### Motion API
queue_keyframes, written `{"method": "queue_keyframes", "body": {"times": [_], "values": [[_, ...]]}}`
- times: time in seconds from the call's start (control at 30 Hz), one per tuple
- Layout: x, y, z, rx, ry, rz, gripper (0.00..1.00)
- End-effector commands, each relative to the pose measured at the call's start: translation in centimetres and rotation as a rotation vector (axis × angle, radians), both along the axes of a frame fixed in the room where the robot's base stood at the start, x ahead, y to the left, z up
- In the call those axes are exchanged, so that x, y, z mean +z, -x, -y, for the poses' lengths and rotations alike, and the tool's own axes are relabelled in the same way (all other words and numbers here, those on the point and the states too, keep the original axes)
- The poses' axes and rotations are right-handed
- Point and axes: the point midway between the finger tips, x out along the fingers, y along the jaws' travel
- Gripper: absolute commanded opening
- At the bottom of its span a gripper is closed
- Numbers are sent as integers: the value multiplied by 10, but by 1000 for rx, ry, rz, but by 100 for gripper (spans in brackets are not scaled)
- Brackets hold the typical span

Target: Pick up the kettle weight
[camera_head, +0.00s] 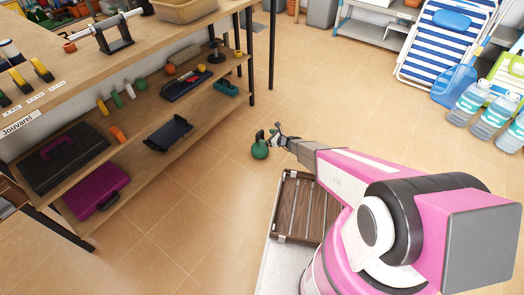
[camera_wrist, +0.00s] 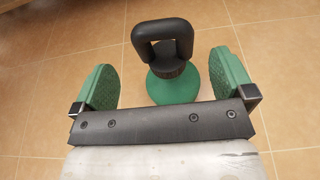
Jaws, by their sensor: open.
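The kettle weight (camera_head: 260,150) has a round green body and a dark handle, and stands on the tiled floor. In the wrist view the kettle weight (camera_wrist: 172,80) shows its thick black loop handle and black neck above the green body, between my two fingers and a little beyond the palm edge. My gripper (camera_wrist: 170,72) is open, with one green finger pad on each side and a gap to the weight on both sides. In the head view my gripper (camera_head: 273,137) is small, right at the weight, and partly overlaps it.
A wooden shelf unit (camera_head: 190,119) with tools and cases stands at the left. A slatted wooden deck (camera_head: 308,207) lies near my base. The middle floor is clear.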

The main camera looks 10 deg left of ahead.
Motion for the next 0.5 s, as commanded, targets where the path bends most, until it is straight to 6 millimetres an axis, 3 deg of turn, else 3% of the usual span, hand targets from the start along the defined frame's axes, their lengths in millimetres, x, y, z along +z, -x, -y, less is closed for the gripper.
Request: {"method": "queue_keyframes", "body": {"times": [0.1, 0.5], "values": [[-7, -9, -17, 2, 1, 1, 100], [-16, -24, -47, 2, 1, 2, 100]]}}
